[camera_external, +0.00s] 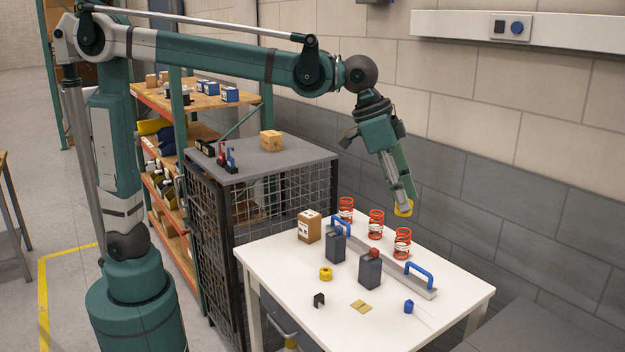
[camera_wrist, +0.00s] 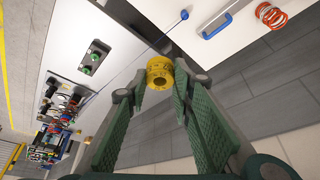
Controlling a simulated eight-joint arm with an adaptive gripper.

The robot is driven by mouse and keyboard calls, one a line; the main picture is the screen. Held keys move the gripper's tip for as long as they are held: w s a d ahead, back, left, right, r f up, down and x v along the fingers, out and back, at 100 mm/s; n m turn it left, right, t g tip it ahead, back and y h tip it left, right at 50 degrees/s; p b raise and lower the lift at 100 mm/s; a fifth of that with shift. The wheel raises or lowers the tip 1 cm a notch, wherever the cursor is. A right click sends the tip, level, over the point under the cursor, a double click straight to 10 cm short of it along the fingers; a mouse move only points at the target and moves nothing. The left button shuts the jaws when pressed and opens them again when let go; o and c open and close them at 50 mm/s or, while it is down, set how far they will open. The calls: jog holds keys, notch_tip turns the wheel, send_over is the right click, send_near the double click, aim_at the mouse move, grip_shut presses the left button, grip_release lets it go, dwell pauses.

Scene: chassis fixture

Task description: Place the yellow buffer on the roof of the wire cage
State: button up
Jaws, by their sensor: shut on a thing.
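My gripper (camera_external: 402,199) is shut on a yellow buffer (camera_external: 404,209), a short cylinder with a hole. It is held in the air above the far right side of the white table. In the wrist view the yellow buffer (camera_wrist: 160,68) sits between the fingertips (camera_wrist: 160,86). A second yellow ring-shaped piece (camera_external: 326,273) lies on the table. The wire cage (camera_external: 275,200) stands left of the table, and its flat grey roof (camera_external: 295,158) is to the left of my gripper and apart from it.
On the roof stand a wooden block (camera_external: 271,140), red and blue clamp-like pieces (camera_external: 226,154) and dark pieces at the left. The roof's right and front parts are bare. The white table (camera_external: 300,265) holds orange springs (camera_external: 376,224), dark blocks (camera_external: 370,270), a blue-handled bar (camera_external: 390,266) and a carton (camera_external: 310,226).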

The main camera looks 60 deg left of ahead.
jog(key=w+a+r+n+t+y+p, duration=0.1)
jog(key=w+a+n+p, duration=0.1)
jog(key=w+a, duration=0.8)
jog(key=w+a+r+n+p, duration=0.1)
jog(key=w+a+n+p, duration=0.15)
jog(key=w+a, duration=0.75)
jog(key=w+a+n+y+p, duration=0.1)
jog(key=w+a+n+p, duration=0.1)
jog(key=a, duration=1.3)
jog(key=w+a+n+y+p, duration=0.1)
jog(key=w+a+n+p, duration=0.15)
jog(key=a, duration=1.35)
jog(key=s+a+n+y+p, duration=0.1)
jog(key=s+a+n+p, duration=0.15)
jog(key=a, duration=1.25)
jog(key=s+a+n+y+p, duration=0.1)
jog(key=s+a+n, duration=0.2)
jog(key=a, duration=1.2)
jog(key=s+a+n+p, duration=0.1)
jog(key=s+a, duration=0.3)
jog(key=a, duration=0.3)
jog(key=s+a+n+y+p, duration=0.15)
jog(key=s+a, duration=0.25)
jog(key=a, duration=0.4)
jog(key=s+a+n+p, duration=0.1)
jog(key=s+a+n, duration=0.1)
jog(key=s+a, duration=0.35)
jog(key=shift+g, duration=0.4)
jog(key=shift+x, duration=2.6)
